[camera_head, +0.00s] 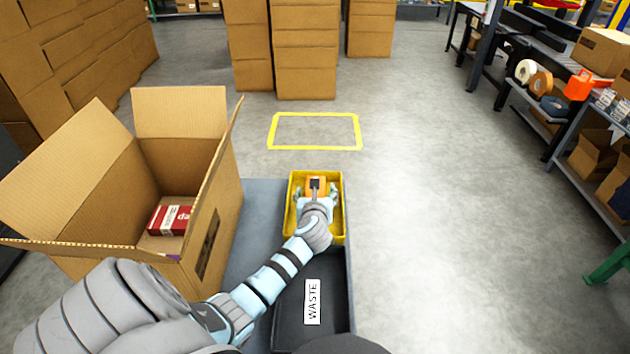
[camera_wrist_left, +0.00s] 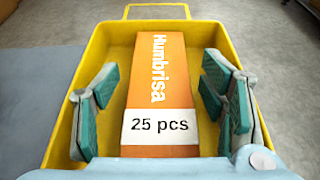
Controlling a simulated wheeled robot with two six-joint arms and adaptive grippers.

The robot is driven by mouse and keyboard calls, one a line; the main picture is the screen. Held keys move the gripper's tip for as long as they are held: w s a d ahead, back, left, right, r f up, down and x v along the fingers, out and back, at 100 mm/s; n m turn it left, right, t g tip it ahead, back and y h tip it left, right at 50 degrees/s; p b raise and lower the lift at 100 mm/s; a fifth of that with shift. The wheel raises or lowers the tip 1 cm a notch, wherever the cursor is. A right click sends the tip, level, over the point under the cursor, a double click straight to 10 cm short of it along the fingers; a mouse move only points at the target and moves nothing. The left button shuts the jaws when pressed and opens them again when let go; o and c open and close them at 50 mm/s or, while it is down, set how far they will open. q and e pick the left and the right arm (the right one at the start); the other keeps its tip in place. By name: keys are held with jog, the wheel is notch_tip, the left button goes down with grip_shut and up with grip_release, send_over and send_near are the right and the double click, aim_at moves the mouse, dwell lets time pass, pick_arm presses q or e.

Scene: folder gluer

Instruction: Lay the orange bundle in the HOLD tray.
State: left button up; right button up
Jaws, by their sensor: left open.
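The orange bundle (camera_head: 317,183) is a long box-like pack. In the left wrist view the bundle (camera_wrist_left: 160,85) has a white "25 pcs" label and the word Humbrisa. It lies inside a yellow tray (camera_head: 291,212), whose rim also shows in the left wrist view (camera_wrist_left: 115,38). No HOLD label shows on the tray. My left gripper (camera_head: 316,195) is over the tray. My right gripper is not in view.
A black tray (camera_head: 338,318) labelled WASTE adjoins the yellow tray on the near side. An open cardboard box (camera_head: 95,262) with a red-and-white pack (camera_head: 170,220) stands at left. A yellow floor outline (camera_head: 315,149) lies beyond. A shelf rack (camera_head: 590,190) stands at right.

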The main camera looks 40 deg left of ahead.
pick_arm(q)
jog(key=p+v, duration=0.4)
jog(key=v, duration=0.7)
jog(key=shift+s+r, duration=0.1)
jog(key=shift+r, duration=0.05)
jog(key=shift+s+d+r, duration=0.1)
jog(key=shift+s+d, duration=0.15)
